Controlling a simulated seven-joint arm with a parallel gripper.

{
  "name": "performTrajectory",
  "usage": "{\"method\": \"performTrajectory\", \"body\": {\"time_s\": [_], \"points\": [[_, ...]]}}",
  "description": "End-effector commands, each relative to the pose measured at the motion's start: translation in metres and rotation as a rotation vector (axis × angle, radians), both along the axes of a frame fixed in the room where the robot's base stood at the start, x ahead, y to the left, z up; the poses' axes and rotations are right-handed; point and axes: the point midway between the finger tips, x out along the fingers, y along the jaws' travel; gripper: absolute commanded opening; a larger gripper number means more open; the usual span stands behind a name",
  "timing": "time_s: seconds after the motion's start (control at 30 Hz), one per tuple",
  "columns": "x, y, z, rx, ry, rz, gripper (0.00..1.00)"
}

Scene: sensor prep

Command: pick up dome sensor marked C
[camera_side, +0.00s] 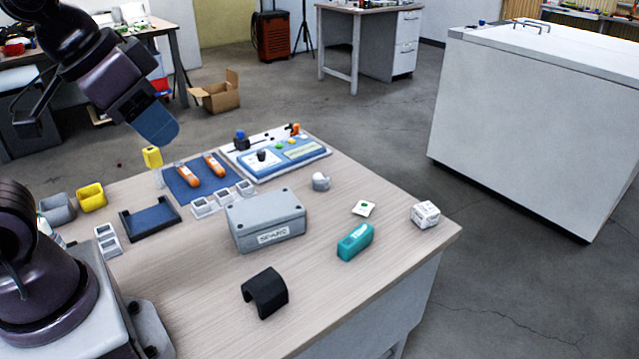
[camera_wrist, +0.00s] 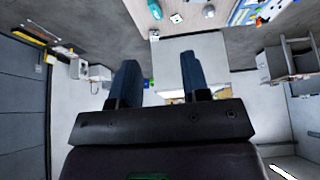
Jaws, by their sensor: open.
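A small pale grey-white dome (camera_side: 320,181) sits on the wooden table, right of the grey box; it looks like a dome sensor, but I cannot read a letter on it. A small whitish round thing near the top of the wrist view (camera_wrist: 208,11) may be the same dome. My gripper (camera_side: 160,132) is raised over the far left of the table, well away from the dome. In the wrist view my gripper (camera_wrist: 158,75) has its two blue fingers apart with nothing held between them.
A grey box labelled SPARE (camera_side: 265,219), teal block (camera_side: 355,242), white cube (camera_side: 425,214) and black cover (camera_side: 265,292) surround the dome. A panel (camera_side: 275,152) and orange-handled tools (camera_side: 187,174) lie behind. Yellow (camera_side: 91,197) and grey (camera_side: 57,209) bins stand left. The front table is mostly clear.

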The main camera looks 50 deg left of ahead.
Motion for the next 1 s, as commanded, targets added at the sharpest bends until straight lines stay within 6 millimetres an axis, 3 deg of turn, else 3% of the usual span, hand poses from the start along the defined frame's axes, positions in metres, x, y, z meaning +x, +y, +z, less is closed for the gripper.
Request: {"method": "performTrajectory", "body": {"time_s": [0.03, 0.17, 0.43, 0.57, 0.77, 1.0], "points": [[0.0, 0.0, 0.0, 0.0, 0.0, 0.0, 0.49], [0.0, 0.0, 0.0, 0.0, 0.0, 0.0, 0.79], [0.0, 0.0, 0.0, -0.001, 0.001, 0.002, 0.8], [0.01, -0.001, 0.0, -0.045, 0.029, 0.045, 0.8], [0.061, -0.003, -0.009, -0.267, 0.151, 0.262, 0.8], [0.144, 0.015, -0.042, -0.634, 0.296, 0.614, 0.8]]}}
